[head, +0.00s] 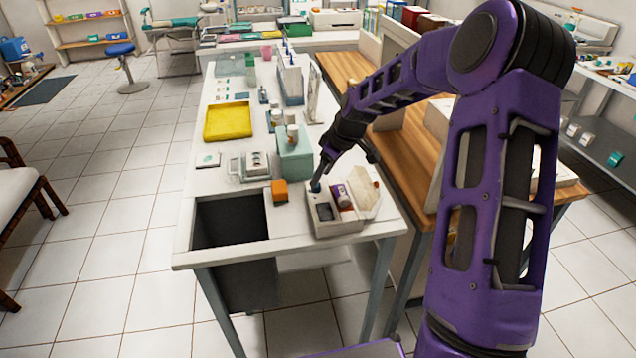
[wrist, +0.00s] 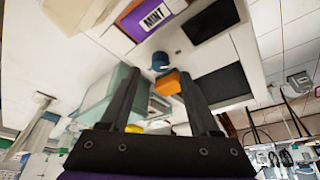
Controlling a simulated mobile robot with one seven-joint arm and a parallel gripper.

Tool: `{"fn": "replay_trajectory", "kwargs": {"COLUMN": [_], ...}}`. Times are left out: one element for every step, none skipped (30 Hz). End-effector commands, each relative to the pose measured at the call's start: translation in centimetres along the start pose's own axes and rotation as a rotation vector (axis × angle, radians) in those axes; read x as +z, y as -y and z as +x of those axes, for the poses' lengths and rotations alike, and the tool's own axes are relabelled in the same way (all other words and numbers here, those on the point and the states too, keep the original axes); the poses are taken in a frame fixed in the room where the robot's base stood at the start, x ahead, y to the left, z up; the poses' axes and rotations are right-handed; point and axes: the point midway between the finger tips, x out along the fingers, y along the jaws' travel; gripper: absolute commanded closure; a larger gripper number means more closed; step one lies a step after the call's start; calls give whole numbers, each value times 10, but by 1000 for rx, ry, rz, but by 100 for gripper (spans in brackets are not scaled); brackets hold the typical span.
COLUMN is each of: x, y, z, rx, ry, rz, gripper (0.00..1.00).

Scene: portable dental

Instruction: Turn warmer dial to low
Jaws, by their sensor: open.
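The warmer (head: 338,226) is a white box at the front right of the white table, with its lid (head: 370,196) open to the right. It also shows at the top of the wrist view (wrist: 185,50). Its blue dial (head: 315,187) stands at the back left corner and shows in the wrist view (wrist: 160,62). The dial's setting is not readable. My gripper (head: 319,177) is open, pointing down at the dial. In the wrist view, my two dark fingers (wrist: 157,72) reach either side of the dial, apparently without closing on it.
A purple item marked MINT (wrist: 145,22) lies in the warmer beside an empty dark well (wrist: 211,18). An orange block (head: 279,190) sits left of the warmer. A teal box with bottles (head: 295,160) stands behind. A dark opening (head: 230,220) lies at the table's left front.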

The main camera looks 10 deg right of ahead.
Motion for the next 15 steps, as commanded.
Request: {"fn": "replay_trajectory", "kwargs": {"x": [0, 0, 0, 0, 0, 0, 0, 0, 0, 0, 0, 0, 0, 0, 0], "y": [1, 1, 0, 0, 0, 0, 0, 0, 0, 0, 0, 0, 0, 0, 0], "z": [11, 15, 20, 24, 27, 30, 32, 34, 35, 36, 37, 37, 38, 38, 38], "rx": [-4, -2, -1, -1, -1, -1, 0, 0, 1, 1, 1, 1, 1, 1, 1], "ry": [1, 1, 0, 0, 1, 0, 0, 0, 0, 0, 0, 0, 0, 0, 0], "rz": [-2, -2, -1, 0, 0, 0, 0, 0, 0, 0, 0, 0, 0, 0, 0], "gripper": [37, 37, 37, 37, 37, 37, 37, 37, 37, 37, 37, 37, 37, 37, 37]}}
